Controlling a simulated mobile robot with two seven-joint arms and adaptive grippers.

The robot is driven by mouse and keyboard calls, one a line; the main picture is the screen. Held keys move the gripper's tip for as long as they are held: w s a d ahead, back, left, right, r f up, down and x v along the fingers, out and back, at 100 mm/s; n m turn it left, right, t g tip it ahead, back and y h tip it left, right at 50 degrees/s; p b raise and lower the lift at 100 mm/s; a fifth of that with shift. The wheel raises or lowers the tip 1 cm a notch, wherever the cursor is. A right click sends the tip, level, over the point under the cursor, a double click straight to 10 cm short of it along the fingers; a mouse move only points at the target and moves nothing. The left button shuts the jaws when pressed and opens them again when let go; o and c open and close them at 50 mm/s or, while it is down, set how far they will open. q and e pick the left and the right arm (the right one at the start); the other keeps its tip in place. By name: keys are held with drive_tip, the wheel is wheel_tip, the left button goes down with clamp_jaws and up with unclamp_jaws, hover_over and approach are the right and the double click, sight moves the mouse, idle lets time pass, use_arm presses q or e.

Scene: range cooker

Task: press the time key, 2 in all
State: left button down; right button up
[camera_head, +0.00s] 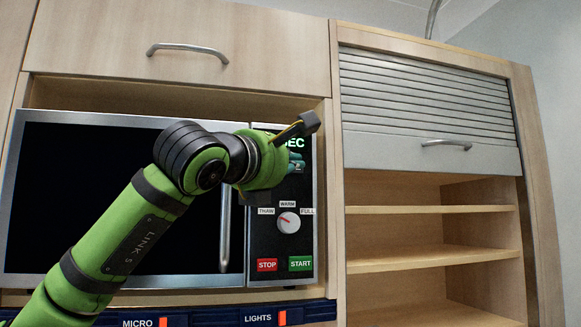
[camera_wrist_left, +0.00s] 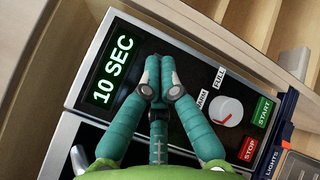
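The microwave's black control panel (camera_head: 262,240) is at the middle of the head view. My left gripper (camera_head: 297,162) is in front of its upper part, below the display. In the left wrist view the teal fingers of my left gripper (camera_wrist_left: 160,72) are shut with their tips together, holding nothing. No time key shows clearly; the fingers cover the panel between the display and the dial. Whether the tips touch the panel cannot be told. My right gripper is not in view.
Below my gripper are the dial (camera_head: 288,222), the red STOP key (camera_head: 267,265) and the green START key (camera_head: 300,263). The microwave's vertical door handle (camera_head: 225,235) is left of the panel. Open shelves (camera_head: 430,258) stand to the right, under a roller shutter (camera_head: 425,100).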

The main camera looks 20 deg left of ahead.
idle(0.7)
use_arm(q)
drive_tip(key=shift+w+a, duration=0.25)
drive_tip(key=shift+w, duration=0.15)
drive_tip(key=shift+w+a, duration=0.25)
drive_tip(key=shift+w, duration=0.05)
idle(0.7)
idle(0.3)
drive_tip(key=shift+s+d+b, duration=0.3)
drive_tip(key=shift+s+d, duration=0.15)
drive_tip(key=shift+s, duration=0.2)
